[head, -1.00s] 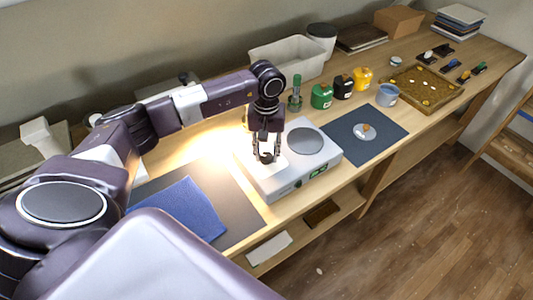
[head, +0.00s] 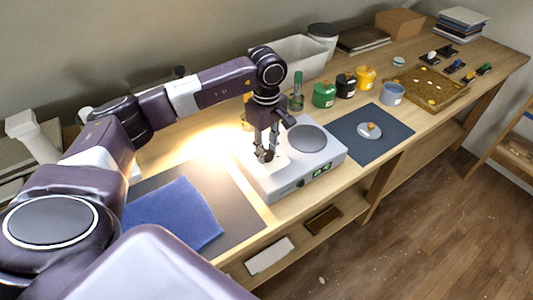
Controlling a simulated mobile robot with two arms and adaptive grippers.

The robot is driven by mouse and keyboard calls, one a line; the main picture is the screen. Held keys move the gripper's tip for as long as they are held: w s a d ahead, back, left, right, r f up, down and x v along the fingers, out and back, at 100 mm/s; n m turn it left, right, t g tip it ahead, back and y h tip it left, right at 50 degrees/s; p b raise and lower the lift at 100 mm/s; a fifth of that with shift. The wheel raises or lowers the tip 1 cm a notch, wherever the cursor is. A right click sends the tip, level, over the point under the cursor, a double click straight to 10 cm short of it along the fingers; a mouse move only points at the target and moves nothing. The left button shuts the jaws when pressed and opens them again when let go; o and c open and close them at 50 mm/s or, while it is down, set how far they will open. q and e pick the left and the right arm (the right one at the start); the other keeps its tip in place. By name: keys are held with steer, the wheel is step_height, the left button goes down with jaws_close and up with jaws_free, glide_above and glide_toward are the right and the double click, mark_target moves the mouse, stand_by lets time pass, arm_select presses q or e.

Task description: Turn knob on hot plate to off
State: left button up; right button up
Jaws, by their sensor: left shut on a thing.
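The white hot plate (head: 325,155) stands on the wooden bench, with a round grey heating disc (head: 307,138) on top and a green-lit display (head: 321,171) on its front. A small dark control also shows on the front, left of the display. My left gripper (head: 265,156) comes down over the left part of the hot plate's top, left of the disc. It points downward, and its fingers are shut on a small dark knob, which they mostly hide. I cannot read any marking on the knob. My right gripper is out of view.
A blue cloth (head: 175,213) lies on a grey mat left of the hot plate. A dark mat (head: 385,143) with a small dish (head: 369,130) lies to the right. A bright glow lights the bench.

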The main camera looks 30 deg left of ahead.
mark_target(267, 153)
arm_select(q)
steer(key=shift+n+b, duration=0.55)
steer(key=shift+n, duration=1.15)
steer(key=shift+o, duration=0.2)
steer(key=shift+c, duration=0.2)
steer(key=o, duration=1.2)
steer(key=shift+c, duration=0.2)
steer(key=shift+r, duration=0.15)
step_height(267, 153, up, 12)
